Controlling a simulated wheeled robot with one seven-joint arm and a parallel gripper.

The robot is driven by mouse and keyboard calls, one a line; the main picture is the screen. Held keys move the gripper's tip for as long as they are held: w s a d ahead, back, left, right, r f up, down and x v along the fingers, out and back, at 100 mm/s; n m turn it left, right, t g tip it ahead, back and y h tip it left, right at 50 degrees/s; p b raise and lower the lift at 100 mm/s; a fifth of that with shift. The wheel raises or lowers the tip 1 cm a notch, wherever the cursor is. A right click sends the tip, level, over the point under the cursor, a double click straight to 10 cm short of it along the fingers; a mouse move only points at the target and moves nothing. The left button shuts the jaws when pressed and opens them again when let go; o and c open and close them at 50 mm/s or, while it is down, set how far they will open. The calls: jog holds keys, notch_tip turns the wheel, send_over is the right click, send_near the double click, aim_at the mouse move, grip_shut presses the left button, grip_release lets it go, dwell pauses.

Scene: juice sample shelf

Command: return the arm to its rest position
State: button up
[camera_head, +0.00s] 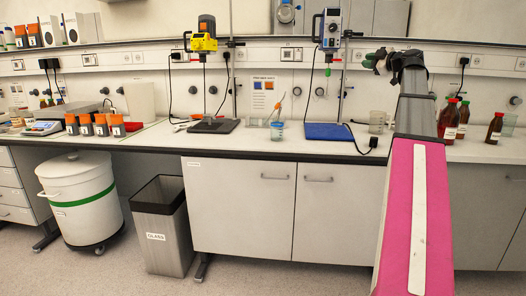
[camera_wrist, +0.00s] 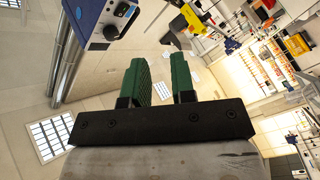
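My arm reaches up over the right part of the bench in the head view, its pink link in front of the bench edge. My gripper (camera_head: 371,61) is at the arm's far end, above the bench beside the blue-grey overhead stirrer (camera_head: 331,30). In the wrist view my gripper (camera_wrist: 163,70) shows two green fingers apart, with nothing between them. The stirrer also shows close by at the upper left of the wrist view (camera_wrist: 100,22).
Orange-capped jars (camera_head: 101,125) stand at the bench's left. A yellow stirrer (camera_head: 204,43) hangs mid-left. A beaker (camera_head: 277,130) and a blue plate (camera_head: 328,131) are mid-bench. Brown bottles (camera_head: 450,119) stand right of my arm. A white bin (camera_head: 78,195) and grey bin (camera_head: 163,228) stand on the floor.

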jog(key=s+a+f+m+g+h, duration=0.1)
jog(key=a+f+m+g, duration=0.3)
jog(key=f, duration=1)
jog(key=a+f+m+g+h, duration=0.15)
jog(key=a+f, duration=0.35)
jog(key=f, duration=0.9)
jog(key=s+a+f+m+g+h, duration=0.1)
jog(key=a+f+m+g, duration=0.3)
jog(key=f, duration=1)
jog(key=s+a+f+m+g+h, duration=0.1)
jog(key=s+a+f+m+h, duration=0.1)
jog(key=s+f, duration=0.6)
jog(key=s+a+f+m+g+h, duration=0.2)
jog(key=s+f, duration=0.6)
jog(key=f, duration=0.4)
jog(key=s+a+f+m+g+h, duration=0.2)
jog(key=s+a+f, duration=0.4)
jog(key=f, duration=0.5)
jog(key=s+m, duration=0.1)
jog(key=s, duration=0.1)
jog(key=shift+s, duration=0.35)
